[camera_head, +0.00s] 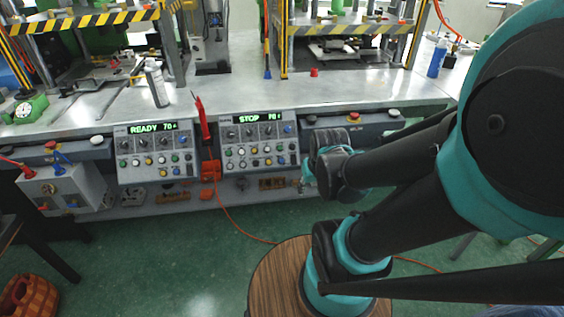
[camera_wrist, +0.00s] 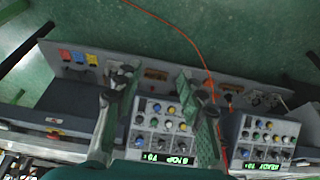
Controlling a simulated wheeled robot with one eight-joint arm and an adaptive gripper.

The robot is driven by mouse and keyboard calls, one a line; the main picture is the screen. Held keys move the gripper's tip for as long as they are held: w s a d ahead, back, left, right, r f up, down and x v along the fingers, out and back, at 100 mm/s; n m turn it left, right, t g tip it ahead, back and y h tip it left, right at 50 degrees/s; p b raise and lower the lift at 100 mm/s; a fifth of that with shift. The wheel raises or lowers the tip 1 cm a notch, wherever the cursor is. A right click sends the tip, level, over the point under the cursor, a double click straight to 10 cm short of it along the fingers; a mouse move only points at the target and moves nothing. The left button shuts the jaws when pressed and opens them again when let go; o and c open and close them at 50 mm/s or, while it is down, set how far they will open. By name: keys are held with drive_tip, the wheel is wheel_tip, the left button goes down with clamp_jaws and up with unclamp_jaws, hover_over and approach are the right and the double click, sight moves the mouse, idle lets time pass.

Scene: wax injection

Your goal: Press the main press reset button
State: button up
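Two grey control panels sit on the front of the workbench. The left panel (camera_head: 157,152) shows READY on its green display; the right panel (camera_head: 258,141) shows STOP. Both carry dark knobs and rows of small coloured buttons. Which button is the main press reset cannot be read. My gripper (camera_head: 308,172) is just right of the STOP panel in the head view. In the wrist view its two fingers (camera_wrist: 155,82) are spread apart with nothing held. The STOP panel (camera_wrist: 163,128) appears between and beyond them, upside down; the READY panel (camera_wrist: 264,140) is to the right.
A red-handled tool (camera_head: 202,118) stands between the panels. A grey box with cables (camera_head: 65,188) is at left. A white bottle (camera_head: 156,84) stands on the bench. A round wooden stool (camera_head: 270,283) and an orange cable (camera_head: 235,222) are below.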

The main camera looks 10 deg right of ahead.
clamp_jaws()
idle(1.4)
